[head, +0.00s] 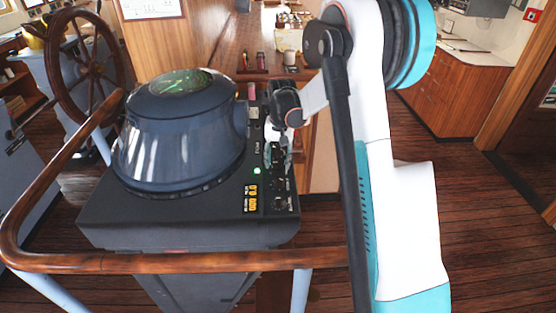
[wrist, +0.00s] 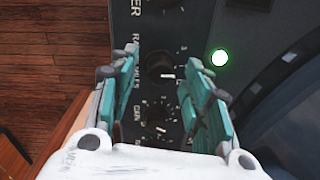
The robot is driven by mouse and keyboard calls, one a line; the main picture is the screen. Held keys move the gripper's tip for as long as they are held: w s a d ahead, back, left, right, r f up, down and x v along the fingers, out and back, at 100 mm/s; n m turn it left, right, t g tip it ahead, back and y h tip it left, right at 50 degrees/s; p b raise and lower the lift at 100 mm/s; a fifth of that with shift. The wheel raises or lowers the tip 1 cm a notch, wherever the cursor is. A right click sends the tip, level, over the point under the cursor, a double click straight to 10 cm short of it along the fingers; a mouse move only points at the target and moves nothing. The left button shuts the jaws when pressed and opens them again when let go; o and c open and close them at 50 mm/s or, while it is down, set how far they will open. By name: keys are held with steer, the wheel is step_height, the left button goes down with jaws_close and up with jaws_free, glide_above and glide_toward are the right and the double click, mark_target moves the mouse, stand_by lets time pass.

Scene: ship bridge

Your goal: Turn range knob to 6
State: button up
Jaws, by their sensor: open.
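The range knob (wrist: 159,65) is a dark round knob on the black panel in the wrist view, with part of a "RANGE MILES" label beside it. A white mark shows at its lower right edge; the numbers around it are too small to read surely. My gripper (wrist: 162,72) is open, its teal fingers on either side of the range knob, apart from each other. I cannot tell whether they touch it. In the head view my gripper (head: 280,150) hangs over the right side of the radar console (head: 140,221), hiding part of the panel.
A gain knob (wrist: 157,113) sits below the range knob between the fingers, and another knob shows at the top. A lit green lamp (wrist: 220,57) is to the right. The domed radar hood (head: 180,130) stands left of my gripper. A wooden rail (head: 180,262) runs in front.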

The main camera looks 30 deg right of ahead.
mark_target(279, 163)
step_height(279, 163, up, 12)
steer(key=shift+s+d+f, duration=0.15)
steer(key=shift+d+f, duration=0.1)
stand_by(0.4)
steer(key=shift+a, duration=0.1)
steer(key=s+a+r+n+t+b, duration=0.2)
steer(key=s+a+r, duration=0.15)
steer(key=s, duration=0.35)
steer(key=s+a+r+n+t+b, duration=0.1)
steer(key=s+a+r+b, duration=0.1)
steer(key=s+a, duration=0.4)
steer(key=s+a+f+n+t+b, duration=0.1)
steer(key=s+a+f+t, duration=0.1)
steer(key=s, duration=0.6)
steer(key=s+a+f+n+t+b, duration=0.1)
steer(key=s+f, duration=0.3)
steer(key=s, duration=0.5)
steer(key=shift+a+f+n+t+h+b, duration=0.3)
steer(key=shift+a+f+n+t+b, duration=0.1)
steer(key=shift+a+n, duration=0.25)
